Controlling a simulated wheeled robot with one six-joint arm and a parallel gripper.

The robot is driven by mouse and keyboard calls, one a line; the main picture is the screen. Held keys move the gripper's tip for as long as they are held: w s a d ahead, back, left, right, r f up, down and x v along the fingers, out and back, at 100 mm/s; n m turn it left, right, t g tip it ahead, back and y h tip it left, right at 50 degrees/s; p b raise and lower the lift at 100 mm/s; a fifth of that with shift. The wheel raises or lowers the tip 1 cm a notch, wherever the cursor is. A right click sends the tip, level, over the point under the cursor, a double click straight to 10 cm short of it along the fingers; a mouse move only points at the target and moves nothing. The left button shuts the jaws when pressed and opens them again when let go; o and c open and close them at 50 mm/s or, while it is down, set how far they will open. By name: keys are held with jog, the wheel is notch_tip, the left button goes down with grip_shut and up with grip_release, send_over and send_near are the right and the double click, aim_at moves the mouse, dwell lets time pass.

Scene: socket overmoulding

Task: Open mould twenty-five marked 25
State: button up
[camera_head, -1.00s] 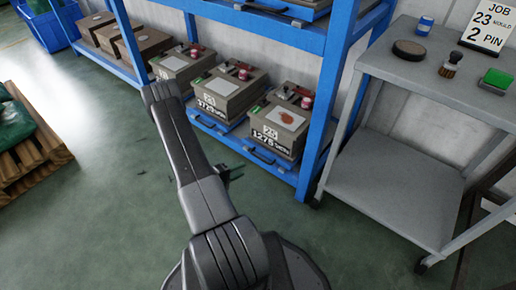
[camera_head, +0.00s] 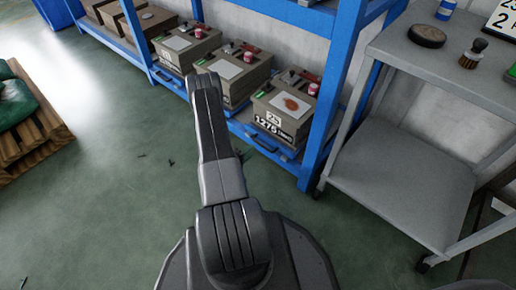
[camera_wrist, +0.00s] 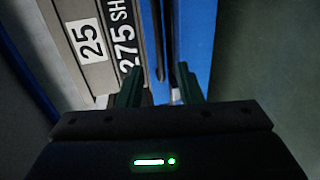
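Mould 25 (camera_head: 278,108) is a grey-brown box on the lowest shelf of the blue rack, at its right end. It bears a "25" label and "1275" on its front, and a reddish-brown patch marks the pale sheet on top. In the wrist view its front shows sideways, with the "25" label (camera_wrist: 90,41) and "275 SH" beside it. My gripper (camera_wrist: 160,85) is open and empty in the wrist view, its two dark fingers apart over the blue shelf edge by the mould's front. In the head view my arm hides the gripper.
Other moulds (camera_head: 234,75) stand in a row to the left on the same shelf. A blue rack post (camera_head: 330,100) stands just right of mould 25. A grey cart (camera_head: 400,185) is further right, and a wooden pallet (camera_head: 30,135) lies at the left.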

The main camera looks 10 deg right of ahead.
jog(key=b+x, duration=0.1)
jog(key=x, duration=0.5)
jog(key=shift+b, duration=0.35)
jog(key=shift+d, duration=0.15)
grip_shut()
